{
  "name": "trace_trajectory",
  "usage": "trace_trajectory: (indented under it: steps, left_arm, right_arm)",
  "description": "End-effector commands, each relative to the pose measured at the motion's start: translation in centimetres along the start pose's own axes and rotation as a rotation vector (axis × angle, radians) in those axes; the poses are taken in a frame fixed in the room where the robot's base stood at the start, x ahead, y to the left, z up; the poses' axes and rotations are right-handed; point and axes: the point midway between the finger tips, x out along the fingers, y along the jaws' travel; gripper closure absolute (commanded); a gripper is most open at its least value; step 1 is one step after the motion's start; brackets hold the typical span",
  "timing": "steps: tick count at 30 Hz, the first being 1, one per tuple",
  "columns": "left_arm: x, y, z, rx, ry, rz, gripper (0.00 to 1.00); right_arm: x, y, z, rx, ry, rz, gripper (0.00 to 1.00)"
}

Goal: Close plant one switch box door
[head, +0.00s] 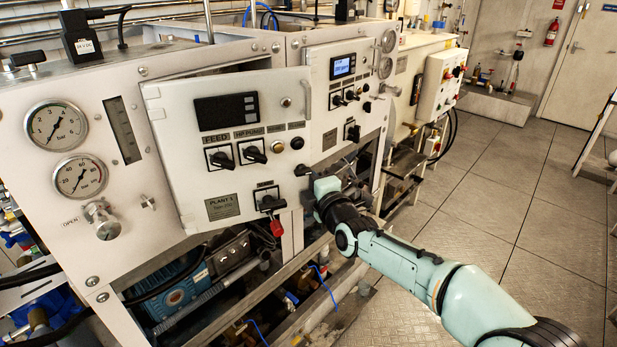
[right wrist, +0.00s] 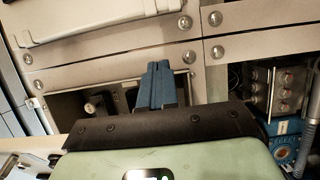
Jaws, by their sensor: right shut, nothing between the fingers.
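The plant one switch box door (head: 170,110) is a pale panel with a dark display, FEED and HP PUMP switches and a PLANT 1 label. It stands ajar, tilted out from the cabinet front, with a dark gap along its top. My right gripper (head: 326,187) is low, just right of the door's lower right corner, and partly hidden by its own wrist. In the right wrist view its blue fingers (right wrist: 162,84) are together and empty, in front of the cabinet framing. I cannot tell whether it touches the door. My left gripper is not in view.
A second switch box panel (head: 318,115) with a lit blue display is just behind and right. Pressure gauges (head: 56,126) are on the left cabinet face. A red padlock-like tag (head: 277,228) hangs below the door's lower switch. The tiled floor (head: 510,200) at right is mostly clear.

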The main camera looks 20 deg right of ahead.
Motion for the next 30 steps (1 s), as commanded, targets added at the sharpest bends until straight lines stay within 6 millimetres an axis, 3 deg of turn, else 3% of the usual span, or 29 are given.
trace_trajectory:
  steps: [8,21,30]
  left_arm:
    - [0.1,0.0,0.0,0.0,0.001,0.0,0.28]
    - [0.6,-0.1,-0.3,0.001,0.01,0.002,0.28]
    - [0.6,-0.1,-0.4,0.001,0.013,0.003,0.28]
  right_arm:
    - [-0.9,0.1,0.0,0.001,0.0,0.001,1.0]
    - [-10.1,0.1,0.1,0.001,-0.003,0.002,1.0]
    - [-13.6,-0.1,-0.2,0.002,0.0,0.001,1.0]
